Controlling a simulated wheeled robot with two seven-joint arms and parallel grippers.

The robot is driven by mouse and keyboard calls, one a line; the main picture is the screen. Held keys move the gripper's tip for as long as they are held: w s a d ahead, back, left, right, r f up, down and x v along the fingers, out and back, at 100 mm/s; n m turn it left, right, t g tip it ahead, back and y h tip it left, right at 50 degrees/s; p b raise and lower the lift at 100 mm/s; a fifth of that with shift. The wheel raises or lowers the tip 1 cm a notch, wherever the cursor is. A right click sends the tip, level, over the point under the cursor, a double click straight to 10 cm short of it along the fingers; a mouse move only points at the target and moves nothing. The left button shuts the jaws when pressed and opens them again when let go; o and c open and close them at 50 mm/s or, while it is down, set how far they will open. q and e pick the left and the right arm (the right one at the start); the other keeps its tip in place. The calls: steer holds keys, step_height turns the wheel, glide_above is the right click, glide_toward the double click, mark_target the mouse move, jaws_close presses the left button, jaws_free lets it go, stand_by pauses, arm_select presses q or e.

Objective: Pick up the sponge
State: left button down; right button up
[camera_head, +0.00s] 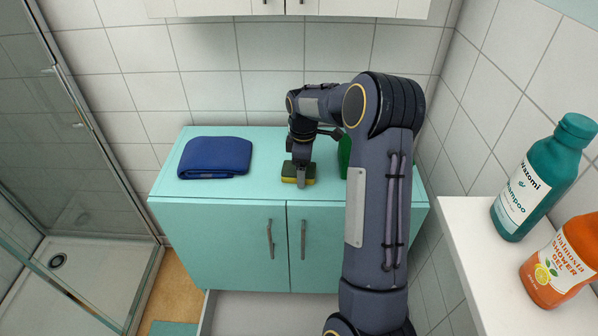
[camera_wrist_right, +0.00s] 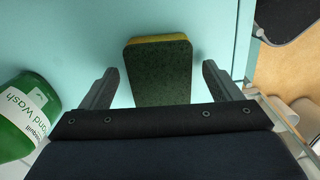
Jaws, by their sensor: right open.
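The sponge (camera_head: 288,173), yellow with a dark green scouring side, lies on the turquoise cabinet top (camera_head: 262,146). My right gripper (camera_head: 301,181) points down at it from above. In the right wrist view the sponge (camera_wrist_right: 158,75) sits between the two fingers of my open right gripper (camera_wrist_right: 158,85), with a gap on each side. Its near end is hidden behind the gripper body. My left gripper is not in view.
A folded blue towel (camera_head: 215,156) lies left on the cabinet top. A green hand wash bottle (camera_wrist_right: 25,115) stands beside the gripper, mostly hidden by my arm in the head view. Shampoo (camera_head: 545,180) and shower gel (camera_head: 562,262) stand on the white ledge (camera_head: 470,235) at right.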

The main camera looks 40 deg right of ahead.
steer(key=shift+c, duration=0.5)
steer(key=c, duration=1)
steer(key=shift+o, duration=0.2)
steer(key=shift+r, duration=0.1)
